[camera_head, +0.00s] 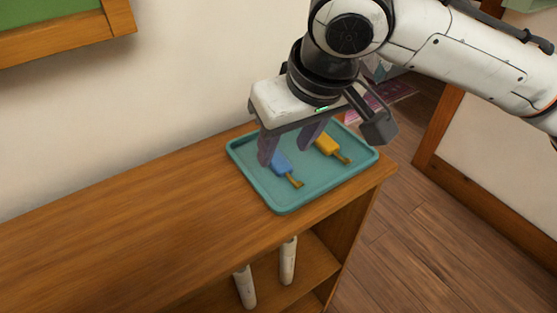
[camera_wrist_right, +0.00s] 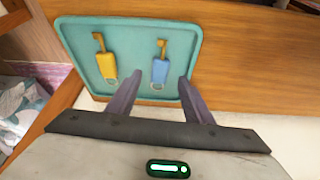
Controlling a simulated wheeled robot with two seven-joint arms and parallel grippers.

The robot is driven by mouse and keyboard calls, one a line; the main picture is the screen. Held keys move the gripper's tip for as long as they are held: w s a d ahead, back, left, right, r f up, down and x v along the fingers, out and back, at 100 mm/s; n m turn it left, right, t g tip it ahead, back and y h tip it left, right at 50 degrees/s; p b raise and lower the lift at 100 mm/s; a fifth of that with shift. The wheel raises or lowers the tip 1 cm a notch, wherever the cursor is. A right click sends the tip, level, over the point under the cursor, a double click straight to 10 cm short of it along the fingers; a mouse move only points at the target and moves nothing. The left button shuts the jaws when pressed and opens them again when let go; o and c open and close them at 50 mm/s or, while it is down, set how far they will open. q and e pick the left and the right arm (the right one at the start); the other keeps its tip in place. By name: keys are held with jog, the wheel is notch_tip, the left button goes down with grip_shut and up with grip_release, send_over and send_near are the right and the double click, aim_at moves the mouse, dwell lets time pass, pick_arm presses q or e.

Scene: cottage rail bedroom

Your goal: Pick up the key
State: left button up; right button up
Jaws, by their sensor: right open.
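Two keys lie flat on a teal tray (camera_head: 318,182). One has a blue head (camera_head: 281,164) and the other a yellow head (camera_head: 327,144); both have brass-coloured shafts. My right gripper (camera_head: 286,155) is open and empty over the tray, pointing down near the blue key; its fingers partly cover that key's head. In the wrist view, the blue key (camera_wrist_right: 160,72) shows between the fingertips (camera_wrist_right: 160,79), and the yellow key (camera_wrist_right: 107,66) is left of them. I cannot tell how high the fingertips are above the tray. My left gripper is not in view.
The tray, with its raised rim, sits at the right end of a wooden shelf top (camera_head: 130,220) against a pale wall. The shelf top left of the tray is clear. Two white cylindrical objects (camera_head: 288,262) stand on the lower shelf. Wooden floor (camera_head: 400,240) lies to the right.

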aim_at(279, 161)
jog(key=x, duration=0.3)
jog(key=shift+w+f, duration=0.1)
jog(key=shift+f, duration=0.25)
grip_shut()
jog(key=shift+r, duration=0.1)
